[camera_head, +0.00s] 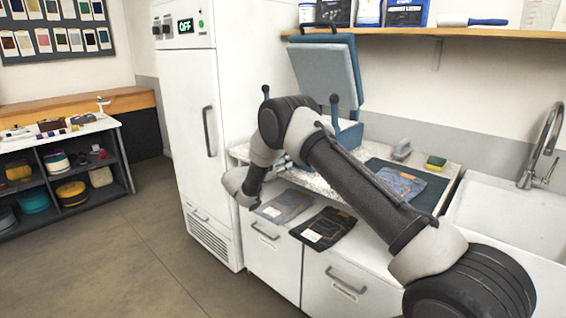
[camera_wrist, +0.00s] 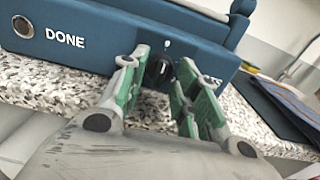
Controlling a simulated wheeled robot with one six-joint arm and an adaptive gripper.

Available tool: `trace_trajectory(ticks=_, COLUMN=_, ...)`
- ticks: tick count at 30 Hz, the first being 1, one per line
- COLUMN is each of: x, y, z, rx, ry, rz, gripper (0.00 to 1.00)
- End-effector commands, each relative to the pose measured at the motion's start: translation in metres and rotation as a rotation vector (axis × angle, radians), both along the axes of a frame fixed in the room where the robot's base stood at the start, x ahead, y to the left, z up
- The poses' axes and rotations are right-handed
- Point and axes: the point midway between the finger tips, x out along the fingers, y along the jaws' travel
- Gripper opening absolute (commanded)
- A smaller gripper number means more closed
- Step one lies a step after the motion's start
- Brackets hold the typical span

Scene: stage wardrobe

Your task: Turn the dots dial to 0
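The dots dial (camera_wrist: 159,72) is a dark round knob on the front of a blue machine (camera_wrist: 92,22), in the wrist view. A small white mark is above it. White lettering to its right is partly hidden by a finger, with only the last letters showing. My gripper (camera_wrist: 164,66) has green-padded fingers, apart, one on each side of the dial. I cannot tell whether either fingertip touches it. The dial's setting is not readable. In the head view the blue machine (camera_head: 349,137) stands with its grey lid raised, its front hidden behind my arm.
The speckled counter (camera_wrist: 50,85) runs close below my fingers. Folded denim (camera_head: 400,182), a sponge (camera_head: 435,163) and a sink (camera_head: 510,215) are to the right. A white cabinet (camera_head: 185,110) stands left.

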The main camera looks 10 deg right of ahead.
Motion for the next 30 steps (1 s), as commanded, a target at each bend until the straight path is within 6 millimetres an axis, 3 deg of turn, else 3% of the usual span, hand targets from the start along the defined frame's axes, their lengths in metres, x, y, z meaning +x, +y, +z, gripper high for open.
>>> trace_trajectory(ticks=5, x=-0.010, y=0.015, z=0.000, rx=-0.001, ry=0.001, rz=0.004, gripper=0.31)
trace_trajectory(ticks=18, x=-0.062, y=0.087, z=-0.001, rx=0.000, ry=0.001, rz=0.003, gripper=0.31)
trace_trajectory(ticks=30, x=-0.071, y=0.097, z=0.000, rx=-0.001, ry=0.001, rz=0.001, gripper=0.31)
